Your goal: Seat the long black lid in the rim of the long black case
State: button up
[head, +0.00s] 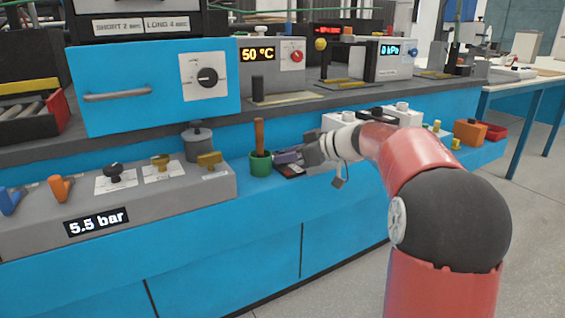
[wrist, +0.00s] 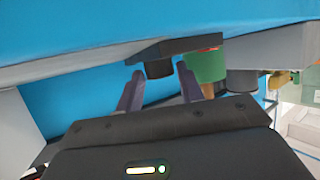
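My gripper (head: 287,157) is low over the front ledge of the blue bench, just right of the green pot. In the wrist view its two purple fingers (wrist: 159,80) stand apart with nothing clamped between them. I cannot tell whether the long black case is there too.
The green pot (head: 261,164) with a brown handle stands close to my gripper's left. A grey lidded pot (head: 198,143) and a grey valve panel (head: 130,205) are further left. White boxes (head: 345,118) and an orange box (head: 468,132) are to the right.

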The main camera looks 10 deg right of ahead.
jog(key=shift+w+a+f, duration=0.15)
jog(key=shift+w+a, duration=0.1)
jog(key=shift+c, duration=0.5)
jog(key=c, duration=0.6)
jog(key=shift+c, duration=0.2)
